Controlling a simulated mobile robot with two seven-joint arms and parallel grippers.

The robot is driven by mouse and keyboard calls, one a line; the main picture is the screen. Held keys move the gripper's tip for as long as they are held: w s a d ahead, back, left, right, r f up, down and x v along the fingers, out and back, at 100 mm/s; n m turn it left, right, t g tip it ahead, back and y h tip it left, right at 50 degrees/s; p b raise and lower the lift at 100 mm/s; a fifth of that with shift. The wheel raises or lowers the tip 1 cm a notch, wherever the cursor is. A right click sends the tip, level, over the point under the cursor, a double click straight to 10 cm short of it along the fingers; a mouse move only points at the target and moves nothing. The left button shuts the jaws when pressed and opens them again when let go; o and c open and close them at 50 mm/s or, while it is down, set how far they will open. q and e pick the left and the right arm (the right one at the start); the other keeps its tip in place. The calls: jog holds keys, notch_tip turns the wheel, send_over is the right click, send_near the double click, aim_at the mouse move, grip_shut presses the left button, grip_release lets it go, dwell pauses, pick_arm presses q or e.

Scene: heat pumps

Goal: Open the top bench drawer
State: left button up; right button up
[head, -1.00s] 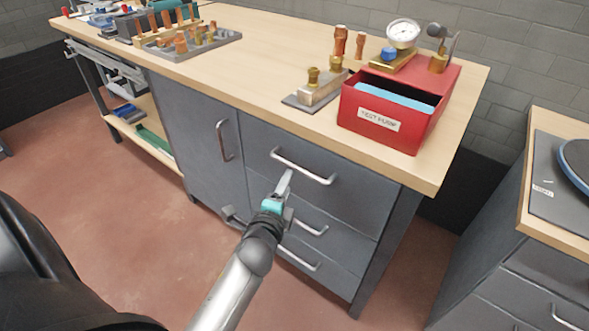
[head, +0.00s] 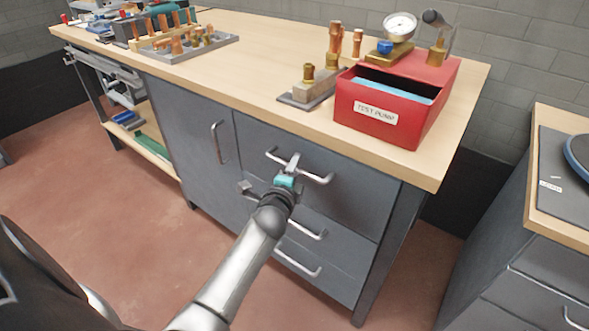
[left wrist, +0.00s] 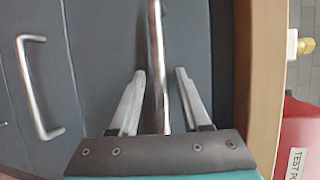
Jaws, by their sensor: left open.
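The top bench drawer (head: 352,195) is a grey front under the wooden bench top, and it is shut. Its silver bar handle (head: 318,178) runs across the upper part of the front. My left gripper (head: 291,163) is at the middle of this handle, with its jaws open. In the left wrist view the handle bar (left wrist: 156,50) passes between the two spread fingers (left wrist: 160,72), with a gap visible on each side. The gripper hides part of the handle in the head view. My right gripper is not in view.
Lower drawer handles (head: 298,262) and a cabinet door handle (head: 219,143) stick out nearby. On the bench top (head: 240,70) stand a red test pump box (head: 375,125), brass fittings and a tool rack. Another grey cabinet (head: 500,270) stands at right. The floor at left is clear.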

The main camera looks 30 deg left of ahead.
pick_arm(q)
jog(key=shift+c, duration=0.2)
grip_shut()
dwell(1.1)
